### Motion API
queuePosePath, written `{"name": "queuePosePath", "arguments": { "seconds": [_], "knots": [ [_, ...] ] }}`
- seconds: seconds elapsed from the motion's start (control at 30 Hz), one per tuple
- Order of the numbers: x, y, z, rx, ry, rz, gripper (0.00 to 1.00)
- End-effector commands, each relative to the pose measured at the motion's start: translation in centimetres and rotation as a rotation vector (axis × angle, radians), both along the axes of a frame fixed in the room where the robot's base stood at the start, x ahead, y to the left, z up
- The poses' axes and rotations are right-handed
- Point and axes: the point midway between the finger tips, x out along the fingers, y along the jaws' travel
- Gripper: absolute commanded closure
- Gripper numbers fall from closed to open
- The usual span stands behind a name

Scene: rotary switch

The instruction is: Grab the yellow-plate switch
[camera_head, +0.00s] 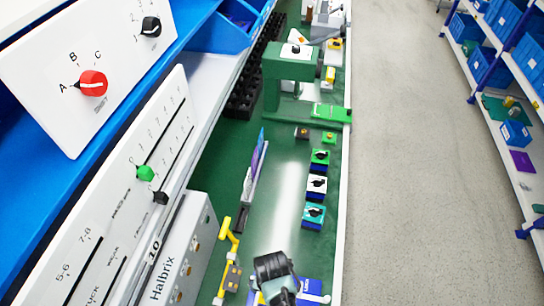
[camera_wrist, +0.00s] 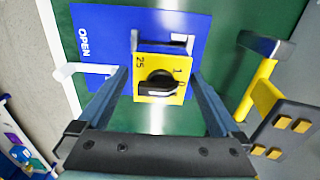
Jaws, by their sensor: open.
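The yellow-plate switch (camera_wrist: 170,94) is in the middle of the wrist view, with a black rotary knob (camera_wrist: 158,83) on its face and printed numbers. My gripper (camera_wrist: 160,77) is open, its two fingers either side of the yellow plate in the picture. No grip on the switch shows, and I cannot tell the remaining height. In the head view my gripper (camera_head: 275,280) is at the bottom, over the green table, and largely hides the switch there.
A blue panel marked OPEN (camera_wrist: 100,32) lies by the switch, with a white handle (camera_wrist: 72,71). A yellow-and-grey fixture (camera_wrist: 262,88) stands close on the right. In the head view, green (camera_head: 320,157), white (camera_head: 317,184) and cyan (camera_head: 314,213) switches stand farther along the table.

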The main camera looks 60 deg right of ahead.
Motion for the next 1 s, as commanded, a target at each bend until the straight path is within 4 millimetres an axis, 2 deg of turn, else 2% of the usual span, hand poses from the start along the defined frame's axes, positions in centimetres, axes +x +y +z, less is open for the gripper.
{"name": "queuePosePath", "arguments": {
  "seconds": [0.13,0.43,0.9,0.93,1.0],
  "knots": [
    [0.05,-0.05,-1.25,-0.001,-0.001,-0.001,0.0],
    [0.07,-0.04,-1.48,-0.001,-0.002,0.0,0.02],
    [0.06,-0.04,-1.46,-0.001,-0.002,0.0,0.86],
    [0.09,-0.07,-1.42,-0.001,-0.002,0.0,0.9],
    [0.09,-0.07,-1.42,-0.001,-0.002,0.0,0.9]
  ]
}}
